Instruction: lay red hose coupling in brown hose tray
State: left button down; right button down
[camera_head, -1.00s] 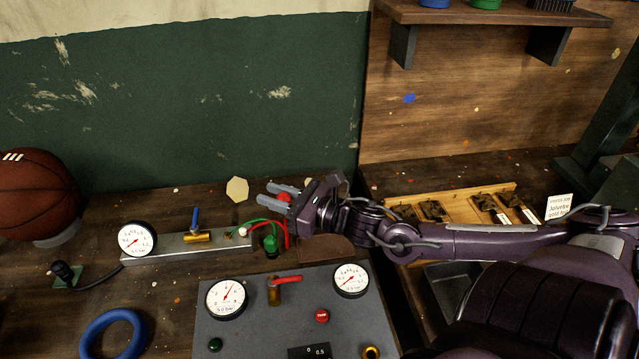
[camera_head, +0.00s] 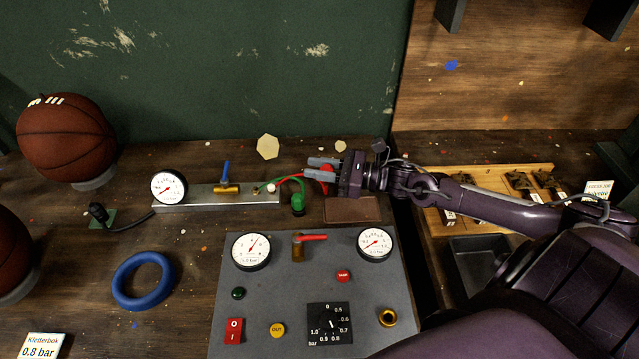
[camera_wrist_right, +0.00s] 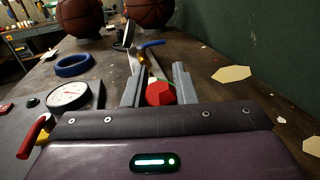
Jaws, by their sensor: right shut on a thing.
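The red hose coupling (camera_head: 327,180) is between the fingers of my right gripper (camera_head: 322,169), which is shut on it. It also shows in the right wrist view (camera_wrist_right: 159,93), between both fingers (camera_wrist_right: 157,85). The brown hose tray (camera_head: 352,209) lies on the bench behind the grey panel, just below the gripper in the head view. The coupling appears above and beyond the tray, apart from it. A green coupling (camera_head: 298,204) stands left of the tray. My left gripper is out of view.
The metal rail (camera_head: 255,196) with a gauge (camera_head: 169,187) and blue-handled valve (camera_head: 227,178) is left of the gripper. The grey panel (camera_head: 280,282) carries gauges and a red-handled valve (camera_head: 310,238). A blue ring (camera_head: 143,281) and basketballs (camera_head: 66,136) are farther left.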

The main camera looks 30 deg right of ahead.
jog(key=shift+f, duration=2.8)
jog(key=shift+f, duration=0.2)
jog(key=c, duration=1.2)
grip_release()
